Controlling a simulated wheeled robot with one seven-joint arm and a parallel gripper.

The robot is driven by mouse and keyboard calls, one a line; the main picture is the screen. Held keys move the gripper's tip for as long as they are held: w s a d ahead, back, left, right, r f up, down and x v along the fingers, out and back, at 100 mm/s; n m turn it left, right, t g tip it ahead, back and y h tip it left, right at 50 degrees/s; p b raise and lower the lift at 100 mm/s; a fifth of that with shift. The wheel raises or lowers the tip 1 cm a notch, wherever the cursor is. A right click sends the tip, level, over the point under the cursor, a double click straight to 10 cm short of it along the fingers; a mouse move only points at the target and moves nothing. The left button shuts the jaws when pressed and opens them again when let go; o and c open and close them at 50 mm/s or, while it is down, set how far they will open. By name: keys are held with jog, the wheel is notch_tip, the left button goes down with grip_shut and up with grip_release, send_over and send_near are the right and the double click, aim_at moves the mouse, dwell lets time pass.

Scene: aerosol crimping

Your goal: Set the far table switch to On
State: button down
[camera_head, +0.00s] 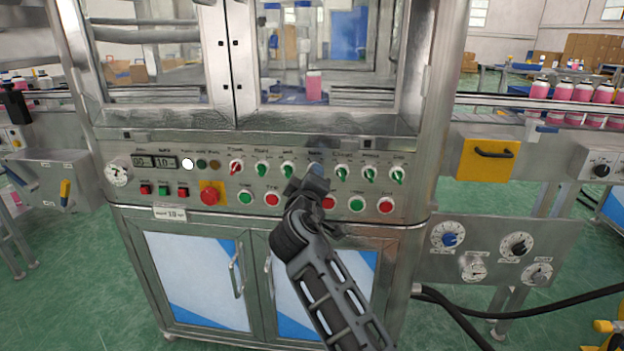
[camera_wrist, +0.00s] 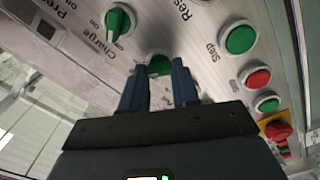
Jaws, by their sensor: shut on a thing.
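The control panel (camera_head: 130,150) of the metal machine carries a row of rotary switches with small labels I cannot read in the head view. My gripper (camera_head: 312,180) is at the middle of this row and covers one switch. In the wrist view, my gripper (camera_wrist: 160,75) has its two dark fingers shut on a green switch knob (camera_wrist: 160,63). Only part of the knob's green face shows between the fingertips; its handle and pointing direction are hidden. I cannot read which switch is the far table one.
Beside the held knob is another green switch (camera_wrist: 118,20), with a label reading like "Charge". Push buttons, such as the green one (camera_head: 357,204), sit just below the row. A red emergency stop (camera_head: 210,194) is to the left. Glass doors (camera_head: 320,60) rise above the panel.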

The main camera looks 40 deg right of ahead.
jog(key=c, duration=0.8)
grip_release()
jog(key=shift+c, duration=0.2)
jog(key=v, duration=0.7)
jog(key=shift+s+a, duration=0.25)
jog(key=shift+a, duration=0.05)
jog(key=shift+f, duration=0.1)
